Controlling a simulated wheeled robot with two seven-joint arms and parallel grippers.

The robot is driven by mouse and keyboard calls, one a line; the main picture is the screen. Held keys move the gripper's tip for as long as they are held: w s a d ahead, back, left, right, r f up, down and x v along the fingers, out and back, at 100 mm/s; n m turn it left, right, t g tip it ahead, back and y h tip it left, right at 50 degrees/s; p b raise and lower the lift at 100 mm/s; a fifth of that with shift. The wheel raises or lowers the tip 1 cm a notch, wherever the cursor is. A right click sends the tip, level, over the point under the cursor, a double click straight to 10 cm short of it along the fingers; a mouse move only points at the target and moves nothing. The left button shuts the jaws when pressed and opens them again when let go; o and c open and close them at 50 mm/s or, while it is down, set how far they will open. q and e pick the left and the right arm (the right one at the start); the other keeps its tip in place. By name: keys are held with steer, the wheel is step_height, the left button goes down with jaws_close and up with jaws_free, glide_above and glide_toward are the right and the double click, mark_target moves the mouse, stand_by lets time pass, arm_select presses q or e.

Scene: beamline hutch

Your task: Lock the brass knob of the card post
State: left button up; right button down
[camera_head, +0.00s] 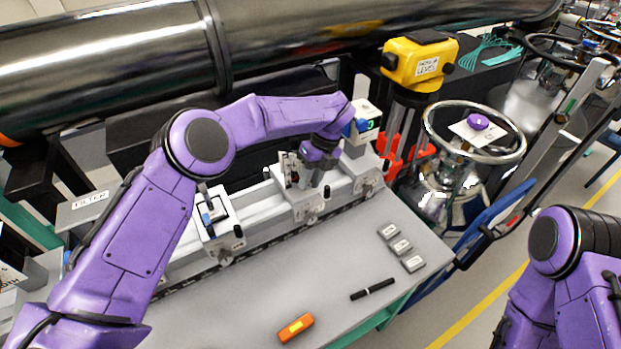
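My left arm reaches over the bench to the middle carrier (308,208) on the optical rail. My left gripper (316,176) points down right beside the upright plate-like holder (289,170) on that carrier. Its fingertips are small and partly hidden, so I cannot tell whether they are open or touch anything. A small knob (311,219) shows low on the carrier's front; its colour is too small to judge as brass. I cannot make out for certain which post is the card post. My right arm is at the lower right; its gripper is out of view.
Another carrier with a white-framed holder (222,232) stands left on the rail, and a boxed device (362,122) stands right. Several grey blocks (401,246), a black pen (373,289) and an orange tool (296,327) lie on the bench. A large steel pipe (110,65) runs behind.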

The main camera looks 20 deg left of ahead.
arm_select(q)
steer(key=shift+r, duration=0.1)
steer(key=shift+w+d+r+b, duration=0.2)
steer(key=shift+r+b, duration=0.1)
steer(key=shift+b, duration=0.1)
steer(key=b+v, duration=0.1)
steer(key=v, duration=0.3)
steer(key=shift+b, duration=0.3)
steer(key=p+v, duration=0.1)
steer(key=v, duration=0.4)
steer(key=shift+s+r, duration=0.1)
steer(key=shift+r, duration=0.3)
steer(key=shift+f, duration=0.15)
